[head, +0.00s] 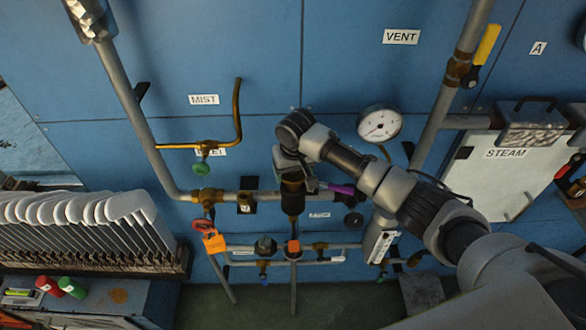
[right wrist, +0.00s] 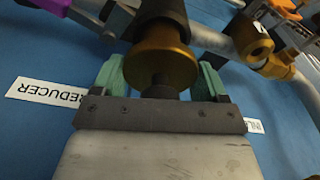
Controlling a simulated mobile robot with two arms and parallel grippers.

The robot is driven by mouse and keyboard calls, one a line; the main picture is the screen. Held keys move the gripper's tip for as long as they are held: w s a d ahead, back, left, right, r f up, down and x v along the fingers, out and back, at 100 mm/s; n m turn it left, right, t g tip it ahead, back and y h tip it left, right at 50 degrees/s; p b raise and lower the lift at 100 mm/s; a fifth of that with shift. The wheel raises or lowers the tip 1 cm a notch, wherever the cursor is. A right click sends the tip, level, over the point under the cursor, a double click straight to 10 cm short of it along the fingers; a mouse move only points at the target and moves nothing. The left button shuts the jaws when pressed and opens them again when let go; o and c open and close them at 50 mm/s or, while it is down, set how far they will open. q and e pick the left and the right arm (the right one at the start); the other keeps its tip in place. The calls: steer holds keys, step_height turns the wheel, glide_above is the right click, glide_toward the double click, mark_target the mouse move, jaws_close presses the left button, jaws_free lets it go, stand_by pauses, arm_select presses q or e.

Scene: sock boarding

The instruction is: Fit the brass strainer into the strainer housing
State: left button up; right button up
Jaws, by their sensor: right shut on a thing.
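My right gripper (head: 290,170) points down at the dark upright strainer housing (head: 292,203) on the grey pipe. In the right wrist view, its two green fingers (right wrist: 160,72) stand on either side of the brass strainer (right wrist: 160,52) and are shut on it. The brass piece shows as a round flange with a dark stem towards the palm. Its far side meets the dark cylinder of the housing (right wrist: 163,12); how deep it sits in there is hidden. My left gripper is not in view.
A purple handle (head: 342,189) is close on the right of the housing. An orange tag (head: 214,243), a pressure gauge (head: 380,122) and a bent brass pipe (head: 238,110) are around. A rack of pale paddles (head: 90,215) stands at the left.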

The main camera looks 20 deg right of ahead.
steer(key=shift+f, duration=0.8)
steer(key=o, duration=1.1)
steer(key=shift+b, duration=0.3)
steer(key=r+b, duration=0.1)
steer(key=r, duration=0.2)
steer(key=s+r+b, duration=0.1)
steer(key=r, duration=0.6)
steer(key=shift+s+a+r+b, duration=0.1)
steer(key=shift+s+r+b, duration=0.2)
steer(key=shift+r+b, duration=0.1)
steer(key=shift+f, duration=0.1)
